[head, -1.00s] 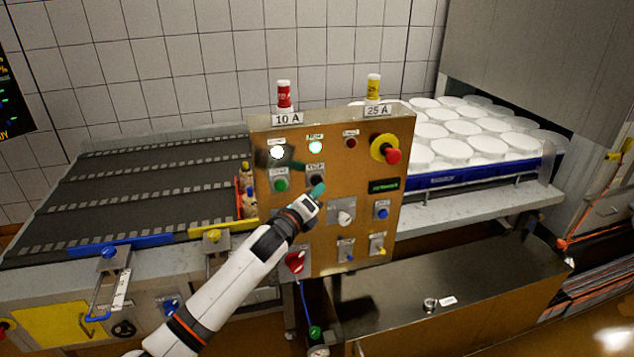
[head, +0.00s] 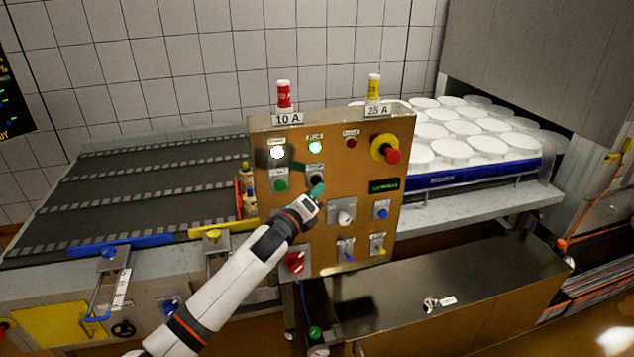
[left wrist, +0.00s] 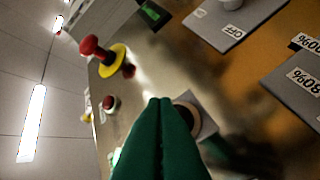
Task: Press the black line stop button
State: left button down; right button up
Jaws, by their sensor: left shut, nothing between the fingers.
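The black line stop button (head: 316,179) sits on the orange control panel (head: 345,160), right of the green button (head: 281,185) and under a small label. My left gripper (head: 319,190) is shut and empty. Its green fingertips are right in front of the black button, just below it in the head view. In the left wrist view the closed green fingers (left wrist: 160,110) partly cover the button and its grey plate (left wrist: 203,115). I cannot tell whether the fingertips touch the button. My right gripper is not in view.
A red mushroom button on a yellow ring (head: 386,149) is at the panel's upper right. A red rotary switch (head: 294,261) is below my gripper. A conveyor (head: 130,205) lies left, and white moulds (head: 455,150) stand in a blue tray on the right.

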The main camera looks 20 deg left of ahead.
pick_arm(q)
jog(key=shift+w+a, duration=0.1)
jog(key=shift+w, duration=0.05)
jog(key=shift+w+a, duration=0.15)
jog(key=shift+w, duration=0.1)
jog(key=shift+w+a, duration=0.3)
jog(key=shift+w, duration=0.1)
dwell(1.0)
dwell(0.4)
jog(key=shift+s+d, duration=0.5)
jog(key=shift+s, duration=0.3)
jog(key=s+d, duration=0.1)
jog(key=s, duration=0.1)
jog(key=s+d+p, duration=0.1)
jog(key=s, duration=0.1)
jog(key=shift+d, duration=0.4)
